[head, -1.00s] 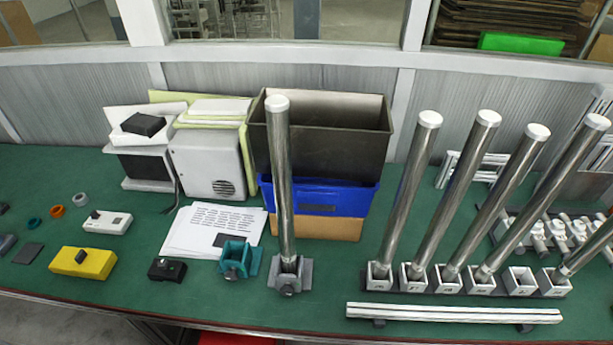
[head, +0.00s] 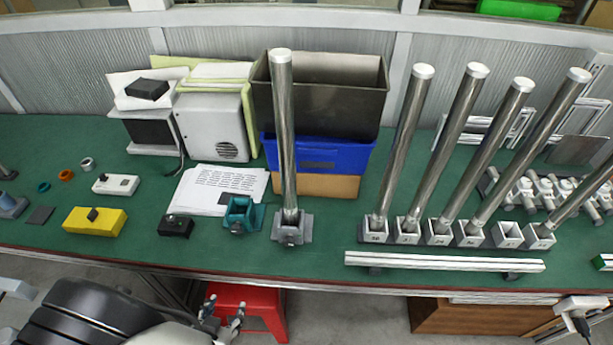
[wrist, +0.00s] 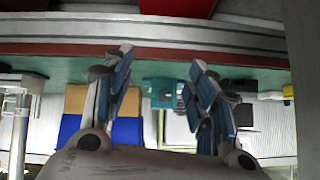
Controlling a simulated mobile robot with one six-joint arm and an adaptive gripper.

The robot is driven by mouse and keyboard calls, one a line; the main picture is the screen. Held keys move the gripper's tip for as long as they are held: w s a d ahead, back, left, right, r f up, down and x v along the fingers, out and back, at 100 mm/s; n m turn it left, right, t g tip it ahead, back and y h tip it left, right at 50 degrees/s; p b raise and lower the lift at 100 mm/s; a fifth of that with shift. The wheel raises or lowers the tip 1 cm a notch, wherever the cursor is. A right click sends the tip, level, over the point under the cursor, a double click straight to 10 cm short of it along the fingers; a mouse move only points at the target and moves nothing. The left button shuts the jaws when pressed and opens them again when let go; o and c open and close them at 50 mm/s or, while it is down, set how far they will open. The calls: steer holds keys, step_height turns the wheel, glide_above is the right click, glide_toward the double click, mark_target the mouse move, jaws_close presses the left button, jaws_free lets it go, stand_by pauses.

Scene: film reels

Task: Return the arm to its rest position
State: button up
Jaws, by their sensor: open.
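My gripper (head: 222,309) is low in the head view, in front of the bench's front edge and above the red stool. Its two fingers stand apart with nothing between them. My dark arm link shows to its left. In the wrist view my gripper (wrist: 158,85) is open, its blue-padded fingers spread wide. The bench edge and a teal clamp (wrist: 163,92) show beyond the fingers, and the picture appears upside down. The teal clamp also sits on the green bench (head: 60,165) in the head view (head: 240,213).
A polished metal tube (head: 285,140) stands upright in a grey holder. More tubes lean in a row of white square sockets (head: 440,232) at right. A white rail (head: 445,262) lies along the front edge. A red stool (head: 262,300) stands below the bench, beside a wooden box (head: 480,318).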

steer(key=w+a+r+g+y, duration=0.15)
steer(key=w+r, duration=0.25)
steer(key=r, duration=0.4)
steer(key=w+r+g+y, duration=0.2)
steer(key=w+r+y, duration=0.15)
steer(key=r, duration=0.45)
steer(key=w+d+r+n, duration=0.1)
steer(key=w+d+r, duration=0.2)
steer(key=d+r, duration=0.65)
steer(key=s+d+r+h, duration=0.1)
steer(key=s+d+r, duration=0.2)
steer(key=s+d, duration=0.2)
steer(key=s+d+r+n+g+h, duration=0.1)
steer(key=s+d+r, duration=0.3)
steer(key=d, duration=0.8)
steer(key=s+d+r+h, duration=0.2)
steer(key=s+d, duration=0.4)
steer(key=d, duration=0.3)
steer(key=shift+s+d+r+n+h, duration=0.15)
steer(key=shift+d+r+n+h, duration=0.15)
steer(key=shift+r, duration=0.35)
steer(key=shift+g, duration=0.25)
steer(key=shift+c, duration=0.6)
